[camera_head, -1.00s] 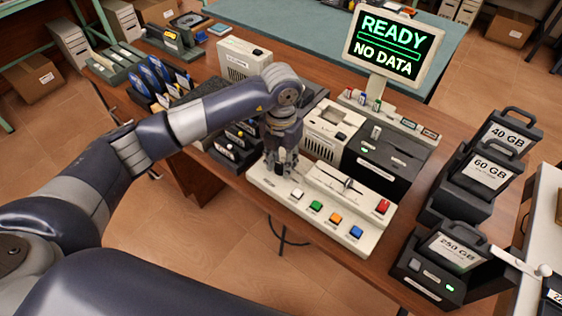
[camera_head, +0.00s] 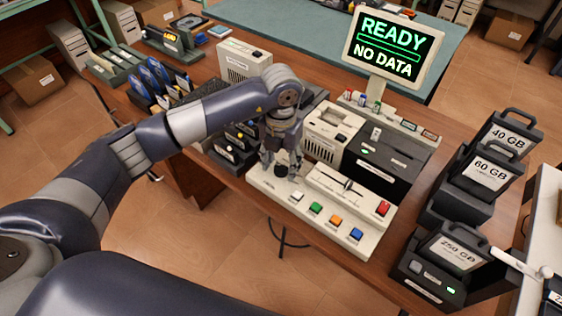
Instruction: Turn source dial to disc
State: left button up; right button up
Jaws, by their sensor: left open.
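The white control panel (camera_head: 262,184) lies on the wooden table in the middle of the view. A small black dial (camera_head: 281,171) sits at its left end, partly screened by my gripper. My left gripper (camera_head: 281,168) points down over the dial, with its fingers spread to either side of it. It is open; I cannot tell if a finger touches the dial. The dial's markings are too small to read. My right gripper is not in view.
The panel also has a slider (camera_head: 347,186) and white, green, orange, blue and red (camera_head: 383,208) buttons. Black drives stand behind it. Labelled cartridges, such as the 250 GB one (camera_head: 457,250), stand at the right. Blue discs (camera_head: 160,75) are racked at the left.

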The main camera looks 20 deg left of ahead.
aim_at(281, 166)
pick_arm(q)
notch_tip(281, 166, up, 12)
dwell(0.6)
dwell(0.4)
